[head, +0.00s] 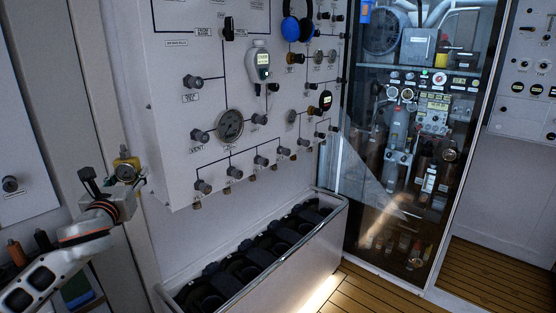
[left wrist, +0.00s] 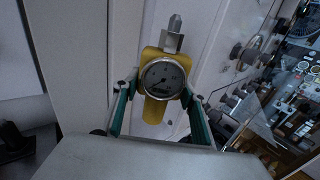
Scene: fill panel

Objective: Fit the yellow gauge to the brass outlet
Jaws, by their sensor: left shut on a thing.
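I cannot tell which is the brass outlet. The gauge is apart from the panel. My right gripper is out of view.
Valve knobs and a large dial (head: 230,124) stick out from the panel. Blue headphones (head: 297,28) and a handheld meter (head: 260,62) hang on it. An open bin (head: 330,240) with dark items stands below. A glass-fronted cabinet (head: 400,150) is at the right.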

